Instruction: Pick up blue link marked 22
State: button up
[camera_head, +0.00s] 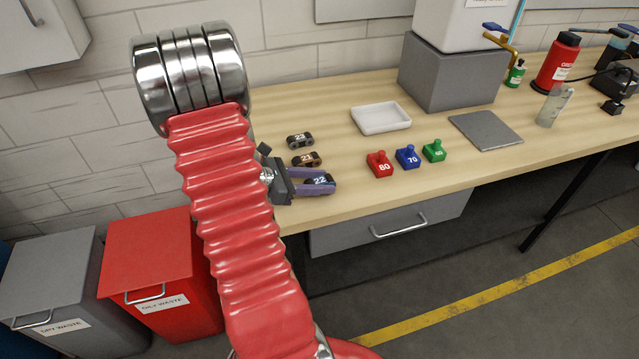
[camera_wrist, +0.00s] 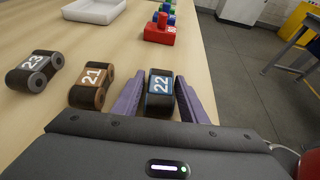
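The blue link marked 22 (camera_wrist: 160,91) lies on the wooden table between the two purple fingers of my gripper (camera_wrist: 165,98). In the wrist view a narrow gap shows between the link and the right finger, and the left finger is close beside it. In the head view the link (camera_head: 319,180) is partly hidden by my gripper (camera_head: 314,183), which reaches in low over the table from the left. Whether the fingers touch the link is hard to tell, but they stand apart on either side of it.
A brown link marked 21 (camera_head: 306,159) and a dark link marked 23 (camera_head: 300,140) lie beside it. Red (camera_head: 380,164), blue (camera_head: 407,157) and green (camera_head: 433,150) stamps stand to the right. A white tray (camera_head: 381,126) sits behind. The table's front edge is near.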

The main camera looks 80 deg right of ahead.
aim_at(319, 180)
jog(key=c, duration=0.8)
jog(key=shift+r, duration=0.15)
notch_tip(319, 180, up, 10)
jog(key=shift+f, duration=0.1)
dwell(0.7)
